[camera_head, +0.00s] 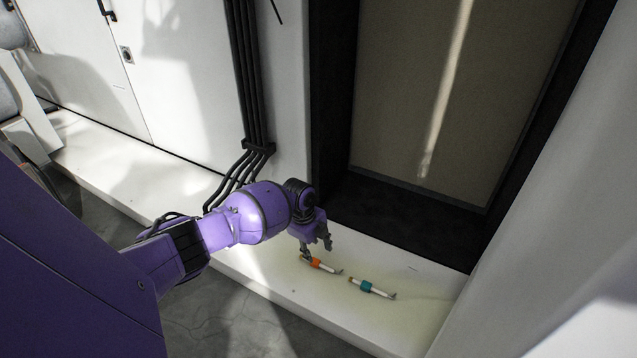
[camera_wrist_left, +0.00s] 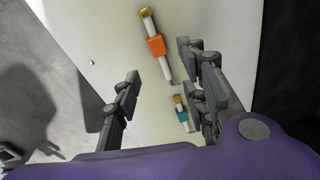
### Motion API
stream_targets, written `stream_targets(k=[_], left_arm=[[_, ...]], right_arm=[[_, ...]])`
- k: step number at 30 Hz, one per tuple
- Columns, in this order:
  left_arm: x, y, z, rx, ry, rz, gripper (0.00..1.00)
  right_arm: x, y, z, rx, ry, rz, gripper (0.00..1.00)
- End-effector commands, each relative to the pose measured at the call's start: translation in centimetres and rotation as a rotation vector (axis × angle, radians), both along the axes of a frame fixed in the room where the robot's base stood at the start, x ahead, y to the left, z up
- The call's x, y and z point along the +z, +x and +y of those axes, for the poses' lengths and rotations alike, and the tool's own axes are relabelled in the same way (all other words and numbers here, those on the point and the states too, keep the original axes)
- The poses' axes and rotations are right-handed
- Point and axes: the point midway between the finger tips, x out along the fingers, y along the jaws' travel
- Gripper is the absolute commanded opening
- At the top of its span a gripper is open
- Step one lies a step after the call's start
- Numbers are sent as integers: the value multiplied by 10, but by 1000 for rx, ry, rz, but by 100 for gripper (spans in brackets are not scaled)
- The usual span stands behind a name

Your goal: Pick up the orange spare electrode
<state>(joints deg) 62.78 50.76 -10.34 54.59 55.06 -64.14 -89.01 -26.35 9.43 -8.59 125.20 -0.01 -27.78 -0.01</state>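The orange spare electrode (camera_head: 317,263) is a white rod with an orange band and a brass-coloured end, lying on the white ledge (camera_head: 270,275). In the left wrist view the orange electrode (camera_wrist_left: 156,46) lies beyond the fingertips, toward the right finger's side. A similar electrode with a teal band (camera_head: 367,287) lies to its right; in the wrist view the teal one (camera_wrist_left: 182,116) is partly hidden by the right finger. My left gripper (camera_head: 317,246) is open and empty, close above the orange electrode. It shows with spread fingers in the wrist view (camera_wrist_left: 158,67). My right gripper is out of view.
A dark-framed recess (camera_head: 400,220) with a beige panel stands behind the ledge. Black cables (camera_head: 250,90) run down the white wall to its left. A white panel (camera_head: 560,220) bounds the ledge on the right. Grey floor (camera_head: 215,320) lies in front.

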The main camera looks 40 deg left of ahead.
Motion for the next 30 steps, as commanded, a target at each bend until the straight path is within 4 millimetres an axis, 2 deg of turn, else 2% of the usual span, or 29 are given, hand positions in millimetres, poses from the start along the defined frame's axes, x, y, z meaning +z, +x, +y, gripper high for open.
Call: stream_targets(k=[11,18,27,28,30], left_arm=[[-39,6,-1,-8,-2,3,39],[-71,9,-2,-7,-2,3,39],[-75,9,-2,-7,-1,2,39],[-75,9,-2,-7,-1,2,38],[-75,9,-2,-7,-1,2,29]], right_arm=[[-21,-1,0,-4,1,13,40],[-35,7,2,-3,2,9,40],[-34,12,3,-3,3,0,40],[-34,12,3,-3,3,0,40],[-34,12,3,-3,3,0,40]])
